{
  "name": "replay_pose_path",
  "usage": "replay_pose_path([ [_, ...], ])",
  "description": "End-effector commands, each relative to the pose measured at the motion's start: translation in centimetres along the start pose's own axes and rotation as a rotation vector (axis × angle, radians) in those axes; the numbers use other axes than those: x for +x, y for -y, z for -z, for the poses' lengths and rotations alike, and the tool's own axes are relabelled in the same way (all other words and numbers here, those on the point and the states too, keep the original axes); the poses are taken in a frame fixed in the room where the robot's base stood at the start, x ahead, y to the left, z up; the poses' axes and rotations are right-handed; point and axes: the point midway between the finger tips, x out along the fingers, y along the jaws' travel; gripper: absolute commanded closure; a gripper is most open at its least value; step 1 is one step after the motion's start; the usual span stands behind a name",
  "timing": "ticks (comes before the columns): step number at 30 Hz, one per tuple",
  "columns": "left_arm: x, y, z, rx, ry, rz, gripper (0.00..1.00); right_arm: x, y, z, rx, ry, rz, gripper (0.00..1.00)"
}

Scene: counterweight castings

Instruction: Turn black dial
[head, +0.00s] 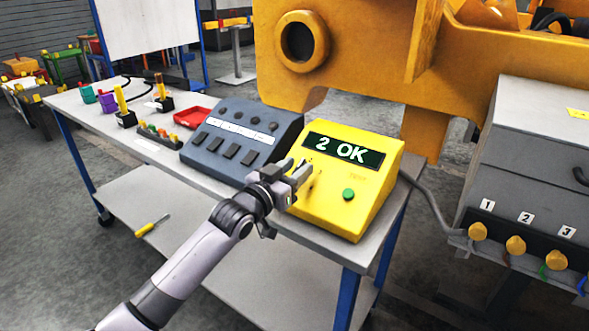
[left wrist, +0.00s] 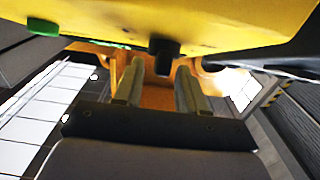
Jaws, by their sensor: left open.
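The yellow box (head: 340,205) stands on the cart's right end, with a display reading "2 OK" and a green button (head: 348,194). My left gripper (head: 298,181) is at the left part of its sloped front face, open. In the left wrist view the black dial (left wrist: 163,54) sticks out from the yellow box (left wrist: 215,22). There it shows between the lines of the two fingertips (left wrist: 158,72), with gaps at both sides; I cannot tell how deep it sits between them. In the head view the gripper mostly hides the dial. My right gripper is not in view.
A dark grey panel (head: 238,138) with several buttons stands left of the box on the cart (head: 90,130). A red tray (head: 195,117) and small coloured parts lie further left. A large orange casting (head: 360,50) rises behind. A grey cabinet (head: 540,140) with numbered plugs stands right.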

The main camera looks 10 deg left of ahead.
Motion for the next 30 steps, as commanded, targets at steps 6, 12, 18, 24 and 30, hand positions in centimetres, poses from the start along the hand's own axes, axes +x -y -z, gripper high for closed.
replay_pose_path([
  [6,0.12,-0.04,0.02,0.0,-0.001,-0.001,0.6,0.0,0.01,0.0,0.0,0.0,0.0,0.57],
  [12,0.11,-0.03,0.0,0.0,0.0,0.0,0.99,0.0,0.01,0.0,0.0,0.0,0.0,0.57],
  [18,0.09,-0.03,-0.11,0.0,0.002,-0.001,1.0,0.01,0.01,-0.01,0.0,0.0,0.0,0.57],
  [24,0.07,0.03,-0.25,0.009,0.005,-0.013,1.0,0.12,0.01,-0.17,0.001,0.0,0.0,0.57],
  [30,0.06,0.17,-0.4,0.034,0.008,-0.053,1.0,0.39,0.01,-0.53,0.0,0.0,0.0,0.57],
])
